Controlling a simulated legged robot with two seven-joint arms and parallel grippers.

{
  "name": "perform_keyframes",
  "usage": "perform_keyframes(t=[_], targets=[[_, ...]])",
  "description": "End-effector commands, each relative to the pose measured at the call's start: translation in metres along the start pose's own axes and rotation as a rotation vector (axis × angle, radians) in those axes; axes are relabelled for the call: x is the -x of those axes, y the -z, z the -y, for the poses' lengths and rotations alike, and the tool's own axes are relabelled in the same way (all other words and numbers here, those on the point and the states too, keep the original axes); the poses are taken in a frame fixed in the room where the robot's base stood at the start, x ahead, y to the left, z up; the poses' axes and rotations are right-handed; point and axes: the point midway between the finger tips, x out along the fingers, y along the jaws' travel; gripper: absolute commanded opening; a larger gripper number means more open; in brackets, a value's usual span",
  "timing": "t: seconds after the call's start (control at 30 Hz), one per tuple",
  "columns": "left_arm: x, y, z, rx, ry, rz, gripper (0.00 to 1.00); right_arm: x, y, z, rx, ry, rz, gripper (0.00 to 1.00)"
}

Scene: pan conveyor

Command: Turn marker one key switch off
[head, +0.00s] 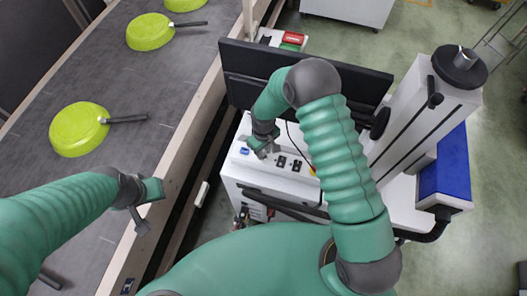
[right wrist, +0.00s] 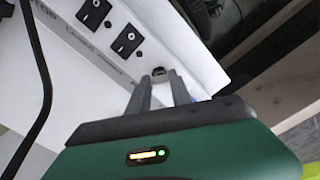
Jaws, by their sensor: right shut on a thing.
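The key switch (right wrist: 158,71) is a small dark piece on the white control panel of the machine. It shows just past the fingertips in the right wrist view. My right gripper (right wrist: 161,79) has its two fingers on either side of the key and is shut on it. In the head view the right gripper (head: 264,151) is at the left end of the white panel (head: 283,181) and hides the key. My left gripper (head: 147,208) is over the conveyor's near edge, away from the panel. Its finger opening is not clear.
Two black rocker switches (right wrist: 125,44) sit beside the key on the panel. A black cable (right wrist: 40,75) crosses the panel's left side. A black monitor (head: 240,72) stands behind the arm. Green pans (head: 78,130) lie on the conveyor (head: 110,75).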

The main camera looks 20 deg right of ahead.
Motion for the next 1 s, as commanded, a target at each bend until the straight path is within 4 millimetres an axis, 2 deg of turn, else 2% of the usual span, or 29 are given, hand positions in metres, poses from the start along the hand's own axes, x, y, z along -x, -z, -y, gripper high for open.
perform_keyframes(t=[0.5, 1.0], targets=[[-0.0071, -0.0017, 0.0, 0.0, 0.0, 0.0, 0.0, -0.0006, 0.0001, -0.0003, 0.425, 0.0, -0.001, 0.0], [-0.0078, -0.0018, 0.0, 0.0, 0.0, 0.0, 0.0, -0.0002, 0.0, -0.0006, 0.568, -0.001, 0.0, 0.0]])
